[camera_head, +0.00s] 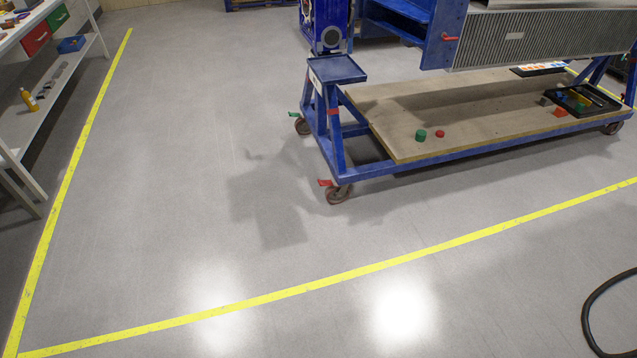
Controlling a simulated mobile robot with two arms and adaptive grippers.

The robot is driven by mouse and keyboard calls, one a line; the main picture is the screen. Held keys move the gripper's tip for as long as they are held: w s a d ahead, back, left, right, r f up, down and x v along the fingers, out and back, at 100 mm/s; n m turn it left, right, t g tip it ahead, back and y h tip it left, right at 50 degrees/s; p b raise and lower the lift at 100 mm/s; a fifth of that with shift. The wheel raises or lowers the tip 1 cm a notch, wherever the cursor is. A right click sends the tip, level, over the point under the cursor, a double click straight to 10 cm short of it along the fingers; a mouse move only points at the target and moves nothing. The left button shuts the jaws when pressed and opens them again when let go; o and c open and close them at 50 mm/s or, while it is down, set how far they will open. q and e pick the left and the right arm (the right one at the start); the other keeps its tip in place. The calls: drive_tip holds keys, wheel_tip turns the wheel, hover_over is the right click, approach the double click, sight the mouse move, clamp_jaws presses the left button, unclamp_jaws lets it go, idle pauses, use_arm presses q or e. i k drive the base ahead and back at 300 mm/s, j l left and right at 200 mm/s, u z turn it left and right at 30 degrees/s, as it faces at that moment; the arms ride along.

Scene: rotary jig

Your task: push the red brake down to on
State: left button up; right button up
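The blue wheeled frame of the jig (336,150) stands on the grey floor at the upper right. A small red pedal (325,183) sticks out to the left above its near caster (339,194). I cannot tell from here whether it is up or down. A green pedal (294,114) shows at the caster behind it (302,126). A red lever (449,37) sits on the blue end plate higher up, beside the ribbed grey panel (540,38). Neither of my grippers is in view.
A wooden deck (440,105) on the frame holds a green and a red round piece and a black tray (604,103). Yellow floor tape (300,291) crosses the open floor. A shelf (40,105) stands left; a black hose (588,318) lies lower right.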

sight(321, 182)
drive_tip(key=i+l, duration=0.1)
drive_tip(key=l, duration=0.15)
drive_tip(key=i+l+z, duration=0.1)
drive_tip(key=i+j+z, duration=0.15)
drive_tip(key=i+z, duration=0.25)
drive_tip(key=i+j+z, duration=0.15)
drive_tip(key=z, duration=0.2)
